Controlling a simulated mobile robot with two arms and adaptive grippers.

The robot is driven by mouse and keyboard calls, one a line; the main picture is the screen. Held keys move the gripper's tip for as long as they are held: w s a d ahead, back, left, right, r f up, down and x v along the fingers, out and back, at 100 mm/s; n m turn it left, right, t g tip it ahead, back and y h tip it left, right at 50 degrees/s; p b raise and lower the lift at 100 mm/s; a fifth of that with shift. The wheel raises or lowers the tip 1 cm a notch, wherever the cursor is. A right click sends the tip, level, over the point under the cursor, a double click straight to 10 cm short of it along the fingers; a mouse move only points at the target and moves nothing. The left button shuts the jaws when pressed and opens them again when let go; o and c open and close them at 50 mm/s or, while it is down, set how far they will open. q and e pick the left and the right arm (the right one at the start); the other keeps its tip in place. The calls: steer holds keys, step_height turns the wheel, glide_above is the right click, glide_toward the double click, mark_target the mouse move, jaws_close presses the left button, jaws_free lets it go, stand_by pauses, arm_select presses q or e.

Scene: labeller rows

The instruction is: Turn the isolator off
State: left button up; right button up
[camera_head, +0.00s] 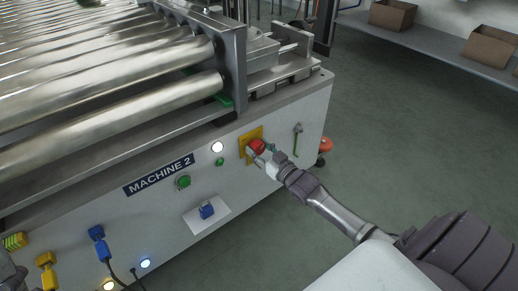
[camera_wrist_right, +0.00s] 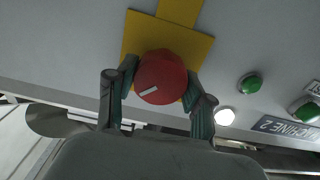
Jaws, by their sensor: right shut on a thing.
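The isolator is a red round knob (camera_head: 256,147) on a yellow plate (camera_head: 246,136) on the white side panel of Machine 2. In the right wrist view the red knob (camera_wrist_right: 160,77) shows a pale mark on its face, tilted slightly from level. The yellow plate (camera_wrist_right: 180,42) is behind it. My right gripper (camera_head: 263,154) is at the knob. In the right wrist view its two fingers (camera_wrist_right: 158,88) stand on either side of the knob and are shut on it. My left gripper cannot be made out in the head view.
The panel also bears a "MACHINE 2" label (camera_head: 159,174), a green button (camera_head: 183,182), a white lamp (camera_head: 217,147) and a blue switch (camera_head: 207,211) on a white plate. Metal rollers (camera_head: 110,75) lie above. Cardboard boxes (camera_head: 491,46) stand on a shelf at the back right.

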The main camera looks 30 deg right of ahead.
steer(key=n+p, duration=0.2)
steer(key=n, duration=0.1)
steer(key=shift+r, duration=0.1)
steer(key=n+p, duration=0.1)
steer(key=n, duration=0.3)
steer(key=shift+a+n, duration=0.1)
steer(key=shift+n, duration=0.2)
steer(key=shift+n+p, duration=0.4)
steer(key=shift+n, duration=0.4)
steer(key=n, duration=0.2)
steer(key=shift+f+n, duration=0.2)
steer(key=shift+n, duration=0.2)
steer(key=n, duration=0.2)
steer(key=shift+n, duration=0.3)
arm_select(q)
steer(key=w+d+f+g+y, duration=0.1)
steer(key=w+f+g+y, duration=0.1)
steer(key=w+f+g, duration=0.5)
steer(key=shift+w+f+g+y+b, duration=0.3)
steer(key=shift+w+f+g+b, duration=0.15)
steer(key=shift+w, duration=0.3)
arm_select(e)
steer(key=shift+f+n, duration=0.1)
steer(key=shift+n, duration=1.7)
steer(key=o, duration=1.2)
steer(key=shift+c, duration=0.2)
